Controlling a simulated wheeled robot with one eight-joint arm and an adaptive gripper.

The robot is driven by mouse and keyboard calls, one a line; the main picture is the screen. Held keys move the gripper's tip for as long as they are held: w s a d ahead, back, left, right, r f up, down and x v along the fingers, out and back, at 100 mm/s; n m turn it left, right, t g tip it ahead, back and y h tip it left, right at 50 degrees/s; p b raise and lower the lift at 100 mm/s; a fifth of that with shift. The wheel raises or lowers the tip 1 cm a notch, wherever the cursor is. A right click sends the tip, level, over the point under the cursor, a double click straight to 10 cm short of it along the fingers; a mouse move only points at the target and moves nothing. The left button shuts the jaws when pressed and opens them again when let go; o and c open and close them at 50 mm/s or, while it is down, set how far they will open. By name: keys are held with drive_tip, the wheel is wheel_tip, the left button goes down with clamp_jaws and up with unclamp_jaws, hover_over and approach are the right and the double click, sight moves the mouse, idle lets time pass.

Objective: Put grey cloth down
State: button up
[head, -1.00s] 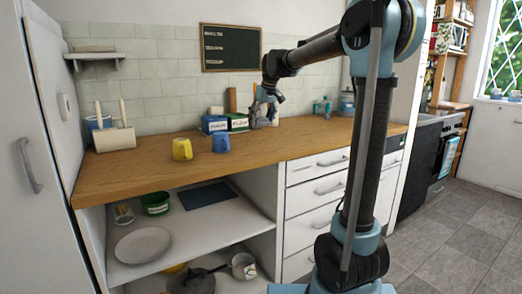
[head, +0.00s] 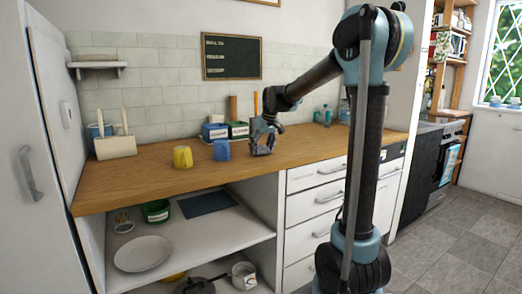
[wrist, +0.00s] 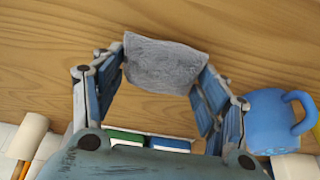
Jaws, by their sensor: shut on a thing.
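My gripper (head: 262,147) is low over the wooden counter, just right of the blue mug (head: 221,150). In the wrist view my gripper (wrist: 163,72) is shut on the grey cloth (wrist: 165,66), a small crumpled grey piece held between the fingertips. Wood grain shows all around the cloth. I cannot tell whether the cloth touches the counter. In the head view the cloth is hard to make out against the fingers.
The wooden counter (head: 135,180) is clear in front of the gripper. A yellow mug (head: 182,157) stands left of the blue mug. A blue box (head: 214,132) and a green box (head: 238,130) stand behind, by the tiled wall. Drawers (head: 318,173) are below.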

drive_tip(key=shift+f, duration=0.2)
drive_tip(key=shift+s+f, duration=0.2)
drive_tip(key=shift+f, duration=0.35)
drive_tip(key=o, duration=1.1)
drive_tip(key=shift+w+f, duration=0.15)
drive_tip(key=shift+f, duration=0.05)
drive_tip(key=shift+r, duration=0.1)
drive_tip(key=shift+r, duration=0.15)
drive_tip(key=shift+r, duration=0.25)
drive_tip(key=v, duration=1.7)
drive_tip(key=shift+a+r, duration=0.2)
drive_tip(key=shift+r, duration=0.15)
